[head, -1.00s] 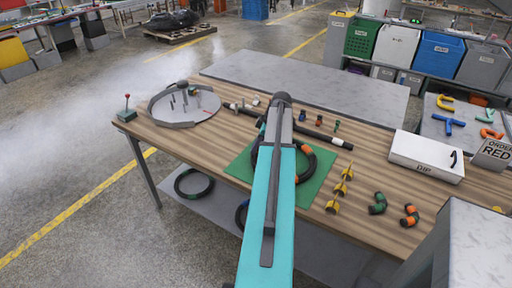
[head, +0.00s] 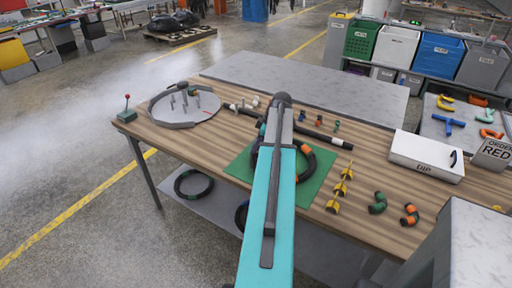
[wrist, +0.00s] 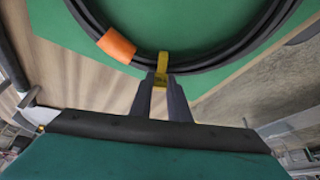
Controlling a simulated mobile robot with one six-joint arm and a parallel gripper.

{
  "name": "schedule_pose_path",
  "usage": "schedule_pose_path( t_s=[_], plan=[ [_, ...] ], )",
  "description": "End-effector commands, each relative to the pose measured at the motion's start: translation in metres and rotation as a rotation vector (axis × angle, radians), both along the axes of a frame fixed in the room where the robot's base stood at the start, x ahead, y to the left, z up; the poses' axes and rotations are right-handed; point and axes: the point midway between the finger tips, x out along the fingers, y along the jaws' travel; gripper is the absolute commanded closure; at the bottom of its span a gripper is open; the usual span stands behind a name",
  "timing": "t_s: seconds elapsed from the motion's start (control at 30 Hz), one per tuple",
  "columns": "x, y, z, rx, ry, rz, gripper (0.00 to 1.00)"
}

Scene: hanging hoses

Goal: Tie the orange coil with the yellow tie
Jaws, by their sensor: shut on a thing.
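The orange coil is a black hose ring (wrist: 215,62) with an orange band (wrist: 116,46), lying on the green mat. In the head view the coil (head: 311,166) is partly hidden behind my arm. A yellow tie (wrist: 162,66) crosses the coil's near edge in the wrist view, to the right of the orange band. I cannot tell whether it goes all the way round the hose. My gripper (wrist: 162,84) is shut on the tie's near end, right beside the coil. My arm hides the gripper in the head view.
The green mat (head: 318,187) lies on the wooden table. Several yellow ties (head: 340,189) stand in a row to its right, with green (head: 377,204) and orange-banded (head: 410,215) fittings beyond. A white box (head: 426,156) is at the right. A round grey tray (head: 190,107) is at the left.

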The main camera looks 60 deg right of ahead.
Motion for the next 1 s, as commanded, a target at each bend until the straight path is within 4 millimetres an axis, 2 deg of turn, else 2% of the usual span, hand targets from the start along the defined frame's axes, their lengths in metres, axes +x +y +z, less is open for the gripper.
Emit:
schedule_pose_path(
  t_s=[0.03,0.73,0.77,0.87,1.0],
  plan=[
    [-0.0044,0.0072,-0.0206,0.02,0.027,0.007,1.0],
    [-0.0037,0.0079,-0.023,0.019,0.027,0.009,1.0],
    [-0.0037,0.0079,-0.023,0.019,0.027,0.009,0.81],
    [-0.0036,0.0079,-0.0231,0.019,0.027,0.009,0.64],
    [-0.0036,0.0081,-0.0231,0.019,0.027,0.009,0.62]
  ],
)
